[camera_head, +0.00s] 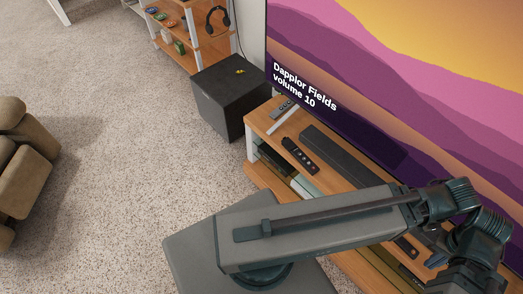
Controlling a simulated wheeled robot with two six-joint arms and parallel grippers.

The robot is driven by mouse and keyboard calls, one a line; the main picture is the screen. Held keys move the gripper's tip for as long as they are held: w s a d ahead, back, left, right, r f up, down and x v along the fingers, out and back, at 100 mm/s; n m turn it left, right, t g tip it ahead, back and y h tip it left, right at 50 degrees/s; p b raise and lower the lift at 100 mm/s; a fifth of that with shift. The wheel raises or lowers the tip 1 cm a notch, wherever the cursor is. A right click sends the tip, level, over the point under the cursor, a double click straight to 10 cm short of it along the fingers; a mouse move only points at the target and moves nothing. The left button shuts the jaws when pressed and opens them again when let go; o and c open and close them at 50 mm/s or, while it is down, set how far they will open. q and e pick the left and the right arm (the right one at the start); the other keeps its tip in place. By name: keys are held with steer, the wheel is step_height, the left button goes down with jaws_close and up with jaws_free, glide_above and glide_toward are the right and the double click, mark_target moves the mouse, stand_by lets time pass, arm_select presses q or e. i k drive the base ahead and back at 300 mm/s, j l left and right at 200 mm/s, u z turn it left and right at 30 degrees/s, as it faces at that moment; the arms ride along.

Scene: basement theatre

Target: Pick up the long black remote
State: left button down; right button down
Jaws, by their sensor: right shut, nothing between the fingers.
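A long black remote (300,155) lies on the wooden top of the TV stand (262,124), near its front edge and in front of the soundbar. Nothing covers it. My right arm crosses the lower part of the head view, and its wrist bends down at the lower right. My right gripper (464,277) is at the bottom right, over the near part of the stand, shut and empty. It is well away from the remote, and its fingertips are hard to make out. My left gripper is not in view.
A black soundbar (340,157) lies behind the remote, below the large TV screen (400,90). A grey remote (284,107) lies at the stand's far end. A black subwoofer (232,92) stands beyond it. A brown sofa (25,160) is at left. Carpet between is clear.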

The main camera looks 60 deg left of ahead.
mark_target(294, 152)
steer(key=u, duration=1.4)
steer(key=i+j, duration=0.3)
steer(key=j, duration=0.2)
steer(key=j+z, duration=0.35)
steer(key=j, duration=0.15)
